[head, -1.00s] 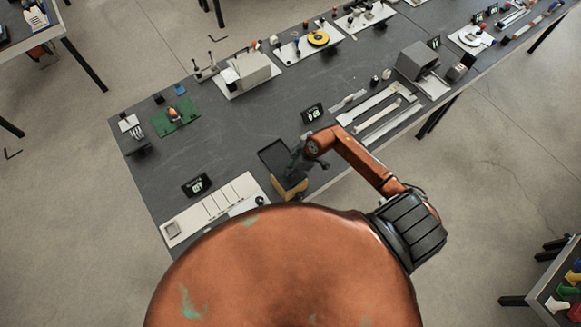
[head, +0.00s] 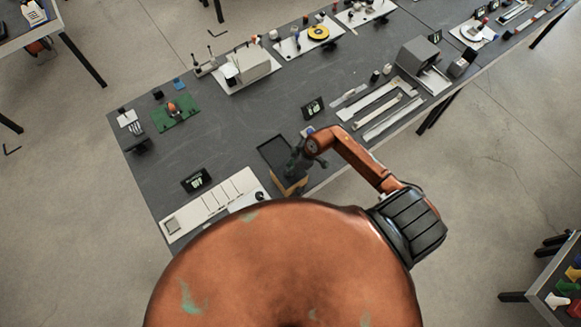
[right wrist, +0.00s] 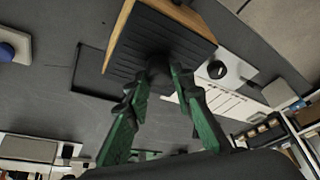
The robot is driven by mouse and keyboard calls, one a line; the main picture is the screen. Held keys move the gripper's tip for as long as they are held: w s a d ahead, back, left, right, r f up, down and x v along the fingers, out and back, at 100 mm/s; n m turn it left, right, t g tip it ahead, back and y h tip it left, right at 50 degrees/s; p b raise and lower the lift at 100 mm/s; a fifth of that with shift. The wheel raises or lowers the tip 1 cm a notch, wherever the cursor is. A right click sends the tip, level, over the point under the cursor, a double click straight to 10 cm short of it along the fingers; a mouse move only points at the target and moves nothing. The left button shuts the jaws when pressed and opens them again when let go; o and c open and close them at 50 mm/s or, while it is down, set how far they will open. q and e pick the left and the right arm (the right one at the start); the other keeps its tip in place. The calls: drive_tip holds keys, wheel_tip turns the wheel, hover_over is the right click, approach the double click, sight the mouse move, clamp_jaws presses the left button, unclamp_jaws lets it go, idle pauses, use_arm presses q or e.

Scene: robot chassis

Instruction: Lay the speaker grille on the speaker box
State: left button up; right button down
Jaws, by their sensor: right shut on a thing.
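The speaker box (head: 289,187) is a small wooden box near the table's front edge, partly hidden by my right arm and body. The speaker grille (right wrist: 190,42) is a black slatted panel. In the right wrist view it lies over the box, whose pale wooden edge (right wrist: 117,38) shows along the left. My right gripper (right wrist: 158,78) is shut on the grille around its dark middle part; in the head view the gripper (head: 296,163) is above the box. I cannot tell whether the grille rests fully on the box. My left gripper is not in view.
A shallow black tray (head: 268,144) lies just behind the box. A white panel strip (head: 207,208) and a small black sign (head: 196,180) are to the left. White rails (head: 375,101) lie to the right. The middle of the table behind the tray is clear.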

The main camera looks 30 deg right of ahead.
drive_tip(key=shift+f, duration=0.25)
drive_tip(key=c, duration=1.6)
unclamp_jaws()
drive_tip(key=v, duration=1.2)
